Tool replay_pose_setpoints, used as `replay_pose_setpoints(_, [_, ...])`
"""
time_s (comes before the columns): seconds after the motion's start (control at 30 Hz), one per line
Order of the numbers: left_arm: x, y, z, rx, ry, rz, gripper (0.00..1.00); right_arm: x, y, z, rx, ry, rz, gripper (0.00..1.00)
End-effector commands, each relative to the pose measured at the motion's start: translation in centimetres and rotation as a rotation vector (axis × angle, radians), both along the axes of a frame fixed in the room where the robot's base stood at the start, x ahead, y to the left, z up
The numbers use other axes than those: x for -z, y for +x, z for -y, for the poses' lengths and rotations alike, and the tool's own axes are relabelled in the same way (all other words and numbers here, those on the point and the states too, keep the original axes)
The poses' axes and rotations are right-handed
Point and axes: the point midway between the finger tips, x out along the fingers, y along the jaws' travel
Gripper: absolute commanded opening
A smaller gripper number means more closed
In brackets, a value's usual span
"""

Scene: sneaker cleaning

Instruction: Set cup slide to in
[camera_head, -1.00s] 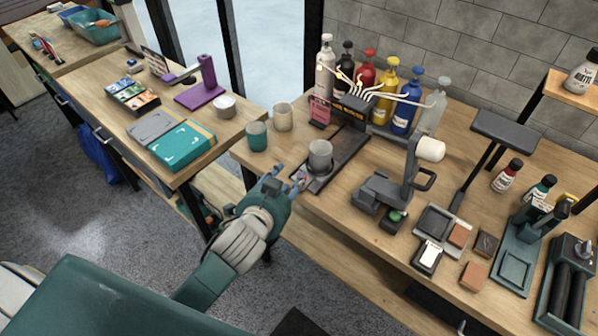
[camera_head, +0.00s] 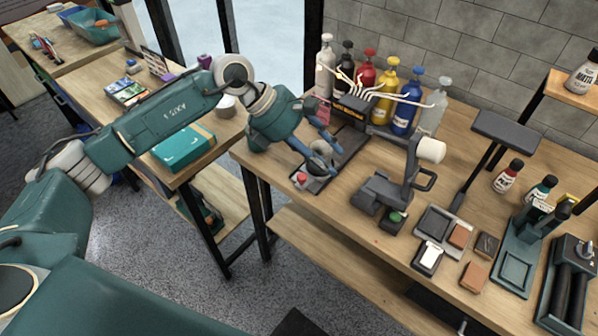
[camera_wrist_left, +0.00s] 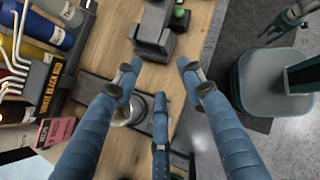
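The cup slide is a dark flat rail (camera_head: 347,142) running from the bottle rack to the table's front edge. Its front plate (camera_head: 318,184) carries a red button (camera_head: 301,178). A grey cup (camera_head: 318,166) sits on the slide, partly hidden by my fingers; its rim also shows in the left wrist view (camera_wrist_left: 133,112). My left gripper (camera_head: 327,153) is over the slide at the cup. Its blue fingers (camera_wrist_left: 160,80) are spread, with the cup seen between two of them; contact cannot be told. My right gripper (camera_wrist_left: 287,22) appears only in the left wrist view, fingers apart.
Coloured pump bottles (camera_head: 388,96) with bent tubes stand behind the slide. A dark press-like device (camera_head: 385,190) with a white roller (camera_head: 431,150) stands to its right. A teal box (camera_head: 184,147) lies on the left table. A gap separates the tables.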

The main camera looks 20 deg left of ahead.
Motion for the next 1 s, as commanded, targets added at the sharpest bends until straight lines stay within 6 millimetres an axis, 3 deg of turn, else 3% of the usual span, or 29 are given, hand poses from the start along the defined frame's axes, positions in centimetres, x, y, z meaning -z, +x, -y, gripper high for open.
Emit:
replay_pose_setpoints(0.03, [0.3,0.7,-3.4,-0.001,0.112,0.006,0.4,0.0,0.0,0.0,0.0,0.0,0.0,0.4])
replay_pose_setpoints(0.1, [0.7,0.9,-6.9,-0.001,0.226,-0.002,0.4,0.0,0.0,0.0,0.0,0.0,0.0,0.4])
replay_pose_setpoints(0.23, [0.9,0.9,-10.2,-0.004,0.328,-0.018,0.4,0.0,0.0,0.0,0.0,0.0,0.0,0.4])
replay_pose_setpoints(0.43, [2.8,1.1,-9.8,-0.002,0.34,-0.024,0.4,-0.8,0.0,0.0,0.0,0.0,0.0,0.4])
replay_pose_setpoints(0.8, [8.9,2.2,-7.3,-0.003,0.336,-0.023,0.4,-2.7,0.0,0.0,0.0,0.0,0.0,0.4])
replay_pose_setpoints(1.0, [10.6,2.5,-6.8,-0.003,0.336,-0.021,0.4,-3.1,0.0,0.0,0.0,0.0,0.0,0.4])
